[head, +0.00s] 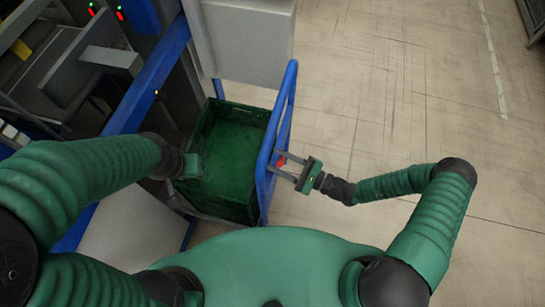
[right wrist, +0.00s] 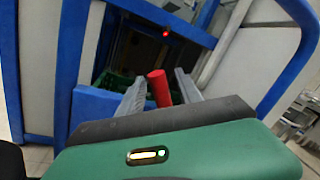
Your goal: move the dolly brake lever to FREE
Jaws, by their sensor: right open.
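The brake lever shows as a small red piece (head: 281,160) on the right side of the blue dolly frame (head: 291,95). In the right wrist view the red lever (right wrist: 159,90) stands up, slightly tilted, between my fingers. My right gripper (head: 282,169) is open, its two fingers reaching left to the frame, one on each side of the lever. A gap shows on both sides of the lever in the right wrist view (right wrist: 158,84). Any FREE marking cannot be made out. My left gripper (head: 187,168) is at the crate's left edge; its fingers are mostly hidden.
A green crate (head: 268,117) stands just left of the blue frame. A grey cabinet (head: 243,40) is behind it. Conveyor machinery with a blue beam (head: 150,80) is at the left. The floor (head: 400,100) on the right is clear.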

